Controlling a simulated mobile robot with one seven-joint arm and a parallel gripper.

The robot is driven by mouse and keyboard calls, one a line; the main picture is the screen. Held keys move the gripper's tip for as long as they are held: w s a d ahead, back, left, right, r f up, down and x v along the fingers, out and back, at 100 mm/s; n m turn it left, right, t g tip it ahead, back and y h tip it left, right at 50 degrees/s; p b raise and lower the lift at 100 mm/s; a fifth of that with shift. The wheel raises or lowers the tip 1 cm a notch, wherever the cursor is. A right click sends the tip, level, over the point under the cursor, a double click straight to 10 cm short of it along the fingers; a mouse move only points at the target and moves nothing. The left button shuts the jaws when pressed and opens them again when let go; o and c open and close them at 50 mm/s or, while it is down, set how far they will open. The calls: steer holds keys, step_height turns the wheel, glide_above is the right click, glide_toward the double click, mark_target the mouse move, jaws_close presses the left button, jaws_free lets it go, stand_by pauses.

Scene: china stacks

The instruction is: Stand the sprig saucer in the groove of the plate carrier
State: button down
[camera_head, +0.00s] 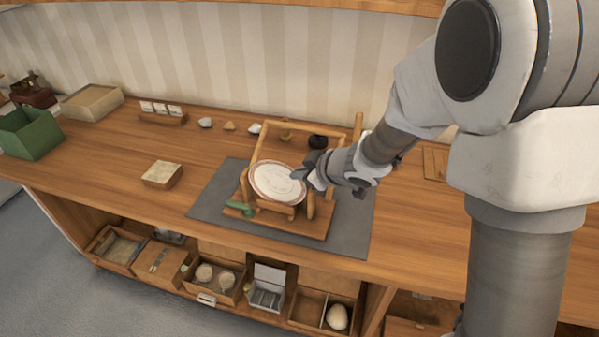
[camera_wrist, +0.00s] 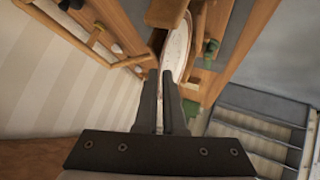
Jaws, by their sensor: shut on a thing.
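The sprig saucer (camera_head: 274,184) is white with a reddish rim and faint markings. It stands tilted at the wooden plate carrier (camera_head: 310,224), its face toward the head camera. My gripper (camera_head: 304,178) is shut on the saucer's right edge. In the wrist view the saucer (camera_wrist: 177,52) shows nearly edge-on beyond my gripper's fingertips (camera_wrist: 167,78), between wooden parts of the carrier (camera_wrist: 207,82). The saucer's lower edge is close to the carrier's front rail. I cannot tell whether it sits in the groove.
The carrier stands on a grey mat (camera_head: 211,203) on the wooden counter. A green piece (camera_head: 240,208) lies at the carrier's front left. A small box (camera_head: 162,174) is to the left, and a dark round object (camera_head: 318,142) is behind. The counter left of the mat has free room.

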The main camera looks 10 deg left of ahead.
steer(key=shift+f+b, duration=0.45)
steer(key=shift+f, duration=0.15)
steer(key=c, duration=0.9)
jaws_free()
steer(key=shift+d, duration=0.1)
steer(key=shift+p+v, duration=3)
steer(key=shift+v, duration=5.7)
